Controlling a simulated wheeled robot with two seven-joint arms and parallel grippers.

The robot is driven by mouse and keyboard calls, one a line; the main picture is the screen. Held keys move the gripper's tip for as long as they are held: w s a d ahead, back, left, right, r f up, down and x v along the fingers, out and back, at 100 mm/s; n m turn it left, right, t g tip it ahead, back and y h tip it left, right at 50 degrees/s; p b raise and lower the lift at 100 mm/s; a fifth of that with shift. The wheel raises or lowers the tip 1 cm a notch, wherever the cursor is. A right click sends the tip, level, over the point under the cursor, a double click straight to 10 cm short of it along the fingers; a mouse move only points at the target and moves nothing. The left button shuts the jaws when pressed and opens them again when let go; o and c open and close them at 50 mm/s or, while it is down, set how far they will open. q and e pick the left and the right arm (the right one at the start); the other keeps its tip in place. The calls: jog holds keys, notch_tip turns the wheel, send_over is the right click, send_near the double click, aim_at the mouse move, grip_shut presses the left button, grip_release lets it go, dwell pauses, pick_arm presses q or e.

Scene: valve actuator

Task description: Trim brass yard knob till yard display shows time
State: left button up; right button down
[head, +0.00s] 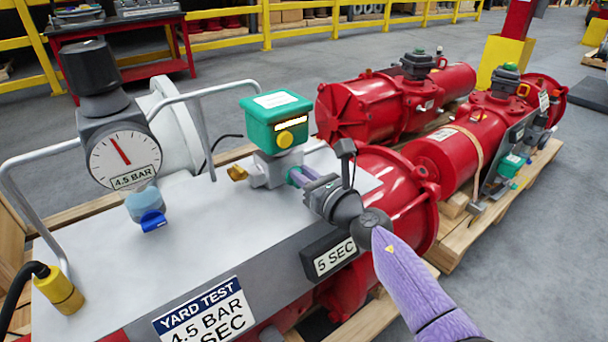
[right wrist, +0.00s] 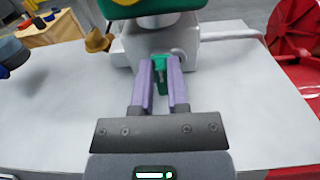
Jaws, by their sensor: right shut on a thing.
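A brass knob (head: 237,172) sticks out of the left side of a grey valve body under a green box (head: 275,118) with a yellow dial and a small lit display (head: 291,122), whose reading is too small to make out. The knob also shows in the right wrist view (right wrist: 97,40). My right gripper (head: 297,177) is at the body's right front, apart from the brass knob. Its lilac fingers (right wrist: 160,78) are shut on a small green piece (right wrist: 161,76) with a grey pin. My left gripper is not in view.
A gauge (head: 124,158) labelled 4.5 BAR stands left with a blue knob (head: 152,220) by it. A YARD TEST sign (head: 205,315) and a 5 SEC label (head: 335,257) are on the bench front. Metal rails (head: 35,165) edge the bench; red actuators (head: 395,100) lie behind.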

jog(key=shift+w+d+m, duration=0.1)
jog(key=shift+d+m, duration=0.05)
jog(key=shift+m, duration=0.95)
jog(key=m, duration=0.3)
jog(key=shift+w+d+f+p, duration=0.15)
jog(key=shift+d+p, duration=0.05)
jog(key=shift+p, duration=0.15)
jog(key=shift+f+m, duration=0.1)
jog(key=shift+m, duration=0.8)
